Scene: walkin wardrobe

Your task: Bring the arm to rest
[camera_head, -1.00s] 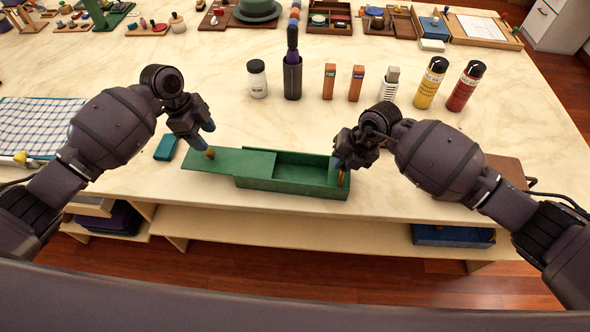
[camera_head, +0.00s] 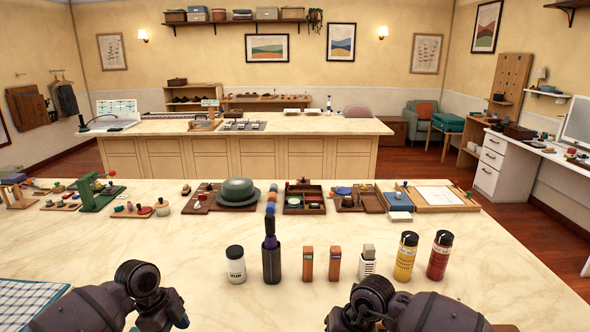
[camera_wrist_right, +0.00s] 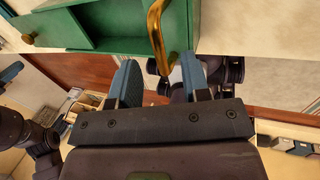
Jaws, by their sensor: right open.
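The right wrist view shows a green box (camera_wrist_right: 130,20) along the top, with an open compartment and a small brass knob (camera_wrist_right: 28,39) at its left. A curved brass handle (camera_wrist_right: 156,28) is at the box's right end. My right gripper (camera_wrist_right: 160,72) is open, with two blue finger pads apart and nothing visibly clamped; the handle's lower end lies just beyond the gap. In the head view, my right gripper (camera_head: 368,305) and left gripper (camera_head: 160,312) are at the bottom edge. Their fingertips are cut off there, and the green box is out of that view.
On the counter (camera_head: 200,250) stand a white jar (camera_head: 236,265), a dark bottle (camera_head: 271,260), two orange boxes (camera_head: 308,263), a yellow can (camera_head: 405,257) and a red can (camera_head: 439,256). A checked cloth (camera_head: 25,303) lies at left. Several trays and a hat (camera_head: 238,192) line the back.

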